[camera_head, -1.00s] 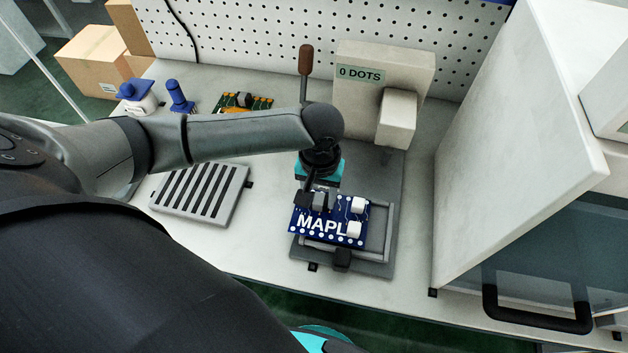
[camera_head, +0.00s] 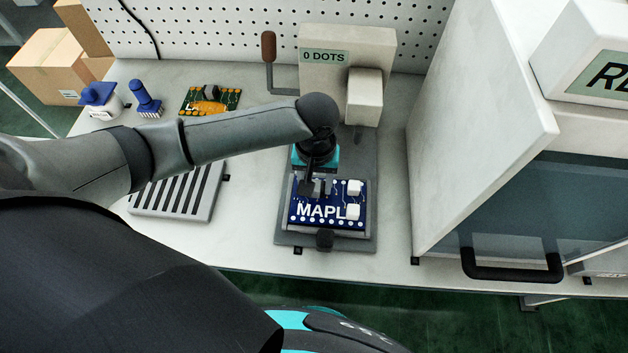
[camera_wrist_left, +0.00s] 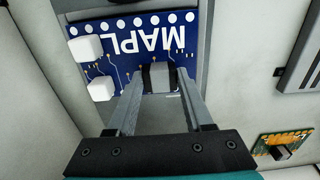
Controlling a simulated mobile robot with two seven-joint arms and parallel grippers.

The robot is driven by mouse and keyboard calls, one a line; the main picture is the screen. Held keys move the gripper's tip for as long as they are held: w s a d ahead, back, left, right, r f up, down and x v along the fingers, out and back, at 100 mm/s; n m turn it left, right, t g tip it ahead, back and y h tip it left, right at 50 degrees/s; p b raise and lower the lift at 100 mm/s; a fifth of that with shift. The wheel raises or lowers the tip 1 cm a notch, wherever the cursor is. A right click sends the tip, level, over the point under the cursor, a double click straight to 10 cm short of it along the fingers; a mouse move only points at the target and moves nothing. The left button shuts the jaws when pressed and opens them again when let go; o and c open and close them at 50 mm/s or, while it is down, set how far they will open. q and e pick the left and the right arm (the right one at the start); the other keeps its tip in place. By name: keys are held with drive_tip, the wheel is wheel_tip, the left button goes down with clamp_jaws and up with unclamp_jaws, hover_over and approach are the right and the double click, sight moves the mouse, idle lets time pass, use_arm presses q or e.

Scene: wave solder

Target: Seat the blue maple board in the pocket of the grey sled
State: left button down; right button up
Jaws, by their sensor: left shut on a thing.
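The blue maple board (camera_head: 327,206), with white "MAPL" lettering and two white blocks, lies over the pocket area of the grey sled (camera_head: 287,228). Its edges look roughly parallel to the sled's. I cannot tell whether it sits down in the pocket or just above it. My left gripper (camera_head: 319,189) points down at the board's far left part, shut on the board by a dark grey part on it. In the left wrist view, the fingers (camera_wrist_left: 157,78) flank that grey part, and the board (camera_wrist_left: 125,50) shows upside down. My right gripper is not in view.
A beige block with a "0 DOTS" label (camera_head: 345,55) and a lever (camera_head: 268,50) stands behind the sled. A large white machine (camera_head: 480,130) is to the right. A slotted grey tray (camera_head: 180,195) and a green-orange board (camera_head: 210,101) lie to the left.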

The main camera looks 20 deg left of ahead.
use_arm(q)
drive_tip(key=shift+p, duration=0.65)
idle(0.6)
drive_tip(key=shift+f, duration=0.75)
idle(0.8)
drive_tip(key=shift+p, duration=0.45)
idle(0.8)
drive_tip(key=shift+c, duration=1.1)
unclamp_jaws()
wheel_tip(320, 180, up, 15)
drive_tip(key=p, duration=0.3)
drive_tip(key=shift+r, duration=0.15)
